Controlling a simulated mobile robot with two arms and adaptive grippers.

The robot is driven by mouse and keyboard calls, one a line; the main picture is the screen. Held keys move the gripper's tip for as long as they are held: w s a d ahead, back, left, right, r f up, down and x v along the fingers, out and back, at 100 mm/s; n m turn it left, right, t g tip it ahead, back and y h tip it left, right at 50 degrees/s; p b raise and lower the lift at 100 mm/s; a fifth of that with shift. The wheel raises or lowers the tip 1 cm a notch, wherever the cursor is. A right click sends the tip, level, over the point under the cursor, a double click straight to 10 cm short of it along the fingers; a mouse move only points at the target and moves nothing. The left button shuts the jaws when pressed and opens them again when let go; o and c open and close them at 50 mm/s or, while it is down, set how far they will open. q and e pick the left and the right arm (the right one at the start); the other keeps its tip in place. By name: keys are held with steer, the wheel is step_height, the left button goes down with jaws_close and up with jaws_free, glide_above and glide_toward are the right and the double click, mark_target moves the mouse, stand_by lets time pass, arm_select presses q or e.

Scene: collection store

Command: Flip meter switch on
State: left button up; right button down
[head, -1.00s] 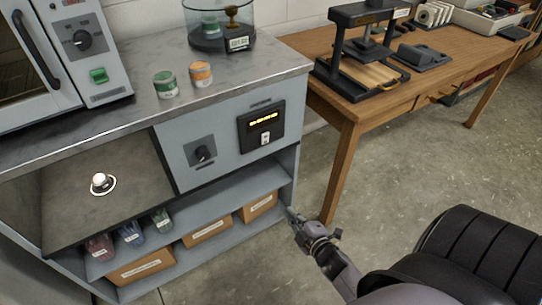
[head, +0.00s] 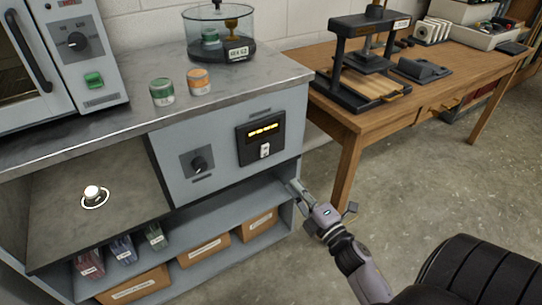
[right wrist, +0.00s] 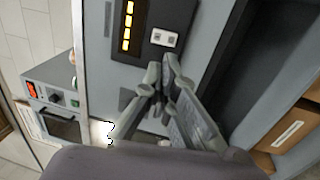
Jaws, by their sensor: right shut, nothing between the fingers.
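The meter (head: 249,151) is a black panel with a lit yellow display on the right of the grey cabinet front in the head view. Its small white switch (head: 265,150) sits below the display. In the right wrist view the meter (right wrist: 148,12) appears turned on its side, with the switch (right wrist: 163,39) just beyond my fingertips. I cannot tell the switch's position. My right gripper (head: 298,188) is shut and empty, below and right of the meter, apart from the switch; its fingers (right wrist: 161,72) fill the middle of the wrist view. My left gripper is not in view.
Bins (head: 258,224) sit on the shelf below. Two small tins (head: 162,91) and a glass vessel (head: 219,35) stand on the counter. A wooden table (head: 345,118) stands to the right.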

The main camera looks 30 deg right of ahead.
mark_target(267, 147)
steer(key=w, duration=0.3)
steer(key=w+r, duration=0.1)
steer(key=w, duration=0.7)
steer(key=shift+w+d+r, duration=0.15)
steer(key=shift+d+r, duration=0.05)
steer(key=shift+r, duration=0.1)
steer(key=shift+w, duration=0.65)
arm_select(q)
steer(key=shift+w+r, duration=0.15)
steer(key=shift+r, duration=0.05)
arm_select(e)
steer(key=shift+w, duration=0.1)
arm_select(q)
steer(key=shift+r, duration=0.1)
arm_select(e)
steer(key=shift+r, duration=0.1)
steer(key=shift+w+r, duration=0.25)
steer(key=shift+d+r, duration=0.1)
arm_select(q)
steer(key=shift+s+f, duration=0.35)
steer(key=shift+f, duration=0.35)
arm_select(e)
steer(key=shift+r, duration=0.1)
